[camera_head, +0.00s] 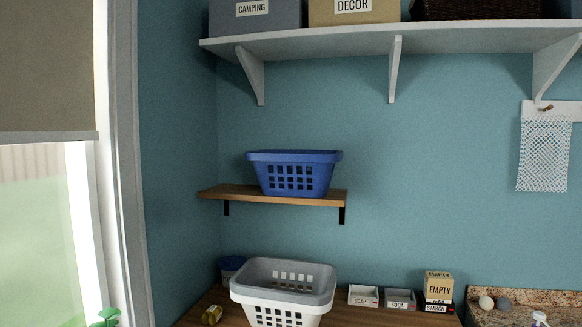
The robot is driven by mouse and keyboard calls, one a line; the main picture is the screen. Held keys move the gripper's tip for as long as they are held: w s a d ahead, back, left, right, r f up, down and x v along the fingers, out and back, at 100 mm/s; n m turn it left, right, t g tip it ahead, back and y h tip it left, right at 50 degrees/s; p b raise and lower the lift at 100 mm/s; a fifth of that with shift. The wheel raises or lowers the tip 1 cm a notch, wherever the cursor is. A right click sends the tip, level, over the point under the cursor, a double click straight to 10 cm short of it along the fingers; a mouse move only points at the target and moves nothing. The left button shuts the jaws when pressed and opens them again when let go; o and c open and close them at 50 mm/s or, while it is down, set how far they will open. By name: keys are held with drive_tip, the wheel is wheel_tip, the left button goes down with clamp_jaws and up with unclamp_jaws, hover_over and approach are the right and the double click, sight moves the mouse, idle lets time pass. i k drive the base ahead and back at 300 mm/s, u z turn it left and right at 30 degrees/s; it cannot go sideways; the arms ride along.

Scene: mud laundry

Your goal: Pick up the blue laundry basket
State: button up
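The blue laundry basket (293,173) stands upright on a small wooden wall shelf (215,193) in the corner. It has a wide rim and rows of square holes in its front side. I cannot see inside it from this height. My gripper does not show in the head view.
A white and grey basket (283,290) stands on the wooden counter (348,317) below the shelf. A long white shelf (330,42) with bins runs above. A window (50,200) is at left.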

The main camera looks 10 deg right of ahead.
sight(268, 165)
drive_tip(key=i, duration=0.95)
